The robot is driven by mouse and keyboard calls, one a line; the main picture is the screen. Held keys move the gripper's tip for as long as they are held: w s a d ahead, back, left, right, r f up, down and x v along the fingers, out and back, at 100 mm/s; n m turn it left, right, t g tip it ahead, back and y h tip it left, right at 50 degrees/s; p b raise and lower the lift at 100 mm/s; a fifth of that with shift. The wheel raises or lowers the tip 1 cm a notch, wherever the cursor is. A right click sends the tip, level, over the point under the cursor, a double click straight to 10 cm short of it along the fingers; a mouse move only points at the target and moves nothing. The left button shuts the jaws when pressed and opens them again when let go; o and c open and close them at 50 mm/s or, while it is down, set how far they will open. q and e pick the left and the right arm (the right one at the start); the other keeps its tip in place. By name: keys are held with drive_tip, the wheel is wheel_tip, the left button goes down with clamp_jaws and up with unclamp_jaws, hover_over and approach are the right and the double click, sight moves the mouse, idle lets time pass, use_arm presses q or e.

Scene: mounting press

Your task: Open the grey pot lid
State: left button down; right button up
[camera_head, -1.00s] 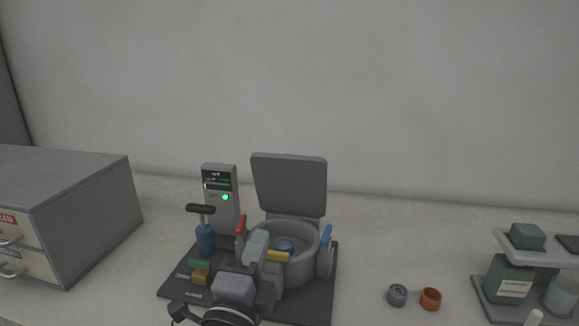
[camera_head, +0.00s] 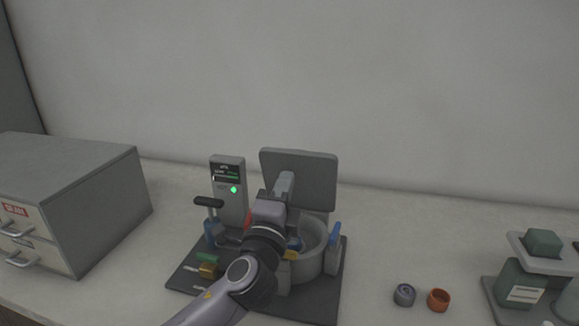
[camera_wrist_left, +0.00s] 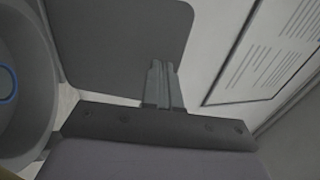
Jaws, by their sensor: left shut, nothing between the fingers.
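The grey pot lid (camera_head: 312,180) stands upright, swung open at the back of the round grey pot (camera_head: 312,262). In the left wrist view the lid (camera_wrist_left: 100,45) is a flat dark plate in front of my fingers, and part of the pot (camera_wrist_left: 35,90) shows at the left. My left gripper (camera_head: 285,182) is shut and empty, in front of the lid's face. Its fingers (camera_wrist_left: 161,72) overlap the lid's lower edge in the wrist view; whether they touch it I cannot tell. My left arm hides part of the pot. My right gripper is not in view.
A grey control box (camera_head: 228,190) with a green light stands left of the lid. A blue pump with a black handle (camera_head: 209,202) is beside it. A drawer cabinet (camera_head: 90,205) stands left. Two small rings, grey (camera_head: 404,295) and orange (camera_head: 438,300), lie right on open counter.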

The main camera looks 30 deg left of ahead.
sight(292, 164)
use_arm(q)
drive_tip(key=shift+p+x, duration=0.3)
drive_tip(key=shift+x, duration=1.55)
drive_tip(key=shift+w+a+r, duration=0.1)
drive_tip(key=shift+w+r, duration=0.15)
drive_tip(key=shift+w, duration=0.1)
drive_tip(key=x, duration=0.5)
drive_tip(key=shift+w+r, duration=0.15)
drive_tip(key=shift+w, duration=0.25)
drive_tip(key=shift+s, duration=0.1)
